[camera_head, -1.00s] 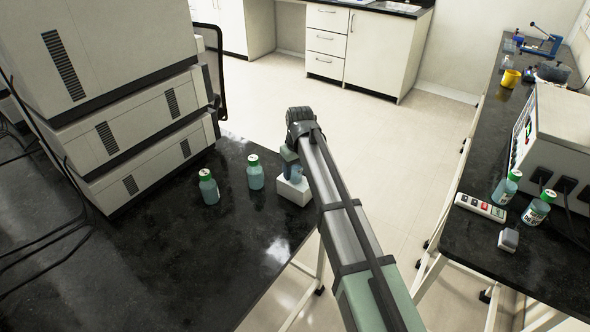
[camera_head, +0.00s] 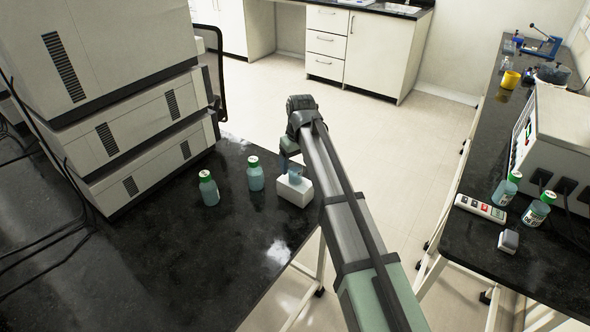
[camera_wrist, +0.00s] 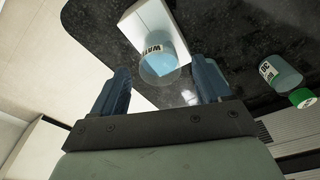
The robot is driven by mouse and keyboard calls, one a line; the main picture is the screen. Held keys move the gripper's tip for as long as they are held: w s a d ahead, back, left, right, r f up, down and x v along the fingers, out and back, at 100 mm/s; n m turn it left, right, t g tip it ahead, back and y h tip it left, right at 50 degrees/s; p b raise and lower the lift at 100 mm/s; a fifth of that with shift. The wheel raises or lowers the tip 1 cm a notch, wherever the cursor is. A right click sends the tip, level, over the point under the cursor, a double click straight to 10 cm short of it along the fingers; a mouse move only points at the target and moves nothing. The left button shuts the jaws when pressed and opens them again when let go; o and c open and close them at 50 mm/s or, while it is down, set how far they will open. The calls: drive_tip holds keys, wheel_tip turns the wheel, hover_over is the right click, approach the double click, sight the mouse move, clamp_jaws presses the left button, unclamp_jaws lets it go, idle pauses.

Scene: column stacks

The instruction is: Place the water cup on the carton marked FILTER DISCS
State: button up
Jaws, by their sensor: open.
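A small clear cup with blue water and a label reading "WATE" (camera_wrist: 160,62) shows in the wrist view, overlapping the white carton (camera_wrist: 142,22). In the head view, the cup (camera_head: 294,175) appears to stand upright on top of the white carton (camera_head: 296,191) near the dark bench's right edge. No marking on the carton is readable. My gripper (camera_wrist: 161,66) is open, its two blue fingers apart, with the cup in line between the tips. In the head view, my gripper (camera_head: 289,152) is just above the cup and partly hides it.
Two green-capped bottles (camera_head: 208,188) (camera_head: 255,173) stand left of the carton; one bottle (camera_wrist: 282,76) also shows in the wrist view. Stacked instruments (camera_head: 130,130) fill the bench's left. The front of the bench (camera_head: 190,270) is clear.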

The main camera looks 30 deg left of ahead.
sight(298, 183)
wheel_tip(298, 183, up, 8)
drive_tip(key=d, duration=0.1)
drive_tip(key=shift+s, duration=0.2)
idle(0.5)
drive_tip(key=w+d+f+m+h, duration=0.15)
drive_tip(key=w+d+f, duration=0.25)
drive_tip(key=d+f, duration=0.55)
drive_tip(key=w+d+f+m+h, duration=0.1)
drive_tip(key=w+d+f+m, duration=0.1)
drive_tip(key=w+d+f, duration=0.55)
drive_tip(key=s+d+f+m+g, duration=0.1)
drive_tip(key=s+d+f, duration=0.2)
drive_tip(key=d+f, duration=0.55)
drive_tip(key=s+d+f+m+g, duration=0.1)
drive_tip(key=s+d+f, duration=0.2)
drive_tip(key=d+f, duration=0.5)
drive_tip(key=s+d+f+m+g, duration=0.3)
drive_tip(key=s+d+f+m, duration=0.1)
drive_tip(key=s+d+f, duration=1.25)
drive_tip(key=s+d+f+m+g, duration=0.1)
drive_tip(key=s+d+f+m, duration=0.1)
drive_tip(key=s, duration=0.9)
drive_tip(key=s+d+f+m+g+y, duration=0.1)
drive_tip(key=s+d+f, duration=0.3)
drive_tip(key=s+d, duration=0.3)
drive_tip(key=s, duration=0.3)
drive_tip(key=shift+s+d+m, duration=0.15)
drive_tip(key=shift+s+m, duration=0.2)
drive_tip(key=shift+s, duration=0.05)
